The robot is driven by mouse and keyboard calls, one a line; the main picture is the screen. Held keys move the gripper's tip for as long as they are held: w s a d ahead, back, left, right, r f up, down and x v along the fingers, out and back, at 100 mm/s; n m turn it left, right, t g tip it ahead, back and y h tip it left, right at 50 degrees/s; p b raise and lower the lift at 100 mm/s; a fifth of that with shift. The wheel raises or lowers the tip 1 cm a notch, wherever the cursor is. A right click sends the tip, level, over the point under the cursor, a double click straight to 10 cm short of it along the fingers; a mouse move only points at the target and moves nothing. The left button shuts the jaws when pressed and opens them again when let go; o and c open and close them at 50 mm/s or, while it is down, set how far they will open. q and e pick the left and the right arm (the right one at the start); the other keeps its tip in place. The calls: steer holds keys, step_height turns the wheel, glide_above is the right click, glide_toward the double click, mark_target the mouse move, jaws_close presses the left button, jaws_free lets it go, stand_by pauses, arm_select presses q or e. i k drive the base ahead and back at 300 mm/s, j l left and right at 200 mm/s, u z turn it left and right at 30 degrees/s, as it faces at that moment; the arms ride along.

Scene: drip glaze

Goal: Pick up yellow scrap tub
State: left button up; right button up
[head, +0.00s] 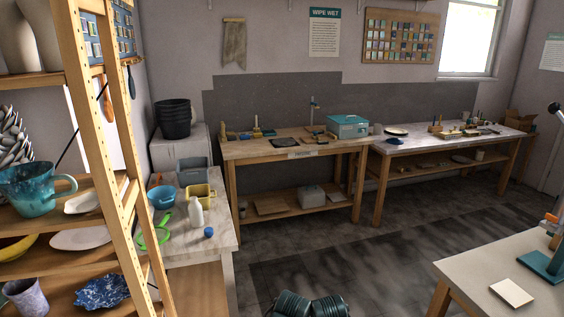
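The yellow scrap tub (207,196) sits on the pale worktop at the left, behind the wooden shelf rack. It looks like a small rectangular open tub. A white bottle (196,212) stands just in front of it and hides part of its near side. A grey bin (193,171) is right behind it, and a blue bowl (161,197) is to its left. What is inside the tub is too small to tell.
A tall wooden rack (103,130) with pottery stands close at the left. The pale worktop (222,238) also holds green tools (153,238) and a small blue item (209,232). Dark floor (350,255) lies open between it and the right-hand table (470,272).

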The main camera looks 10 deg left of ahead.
mark_target(203, 192)
steer(key=i+l+u, duration=0.2)
steer(key=i+u, duration=0.25)
steer(key=i+l+u, duration=0.4)
steer(key=i, duration=0.2)
steer(key=i+l+u, duration=0.45)
steer(key=l, duration=0.2)
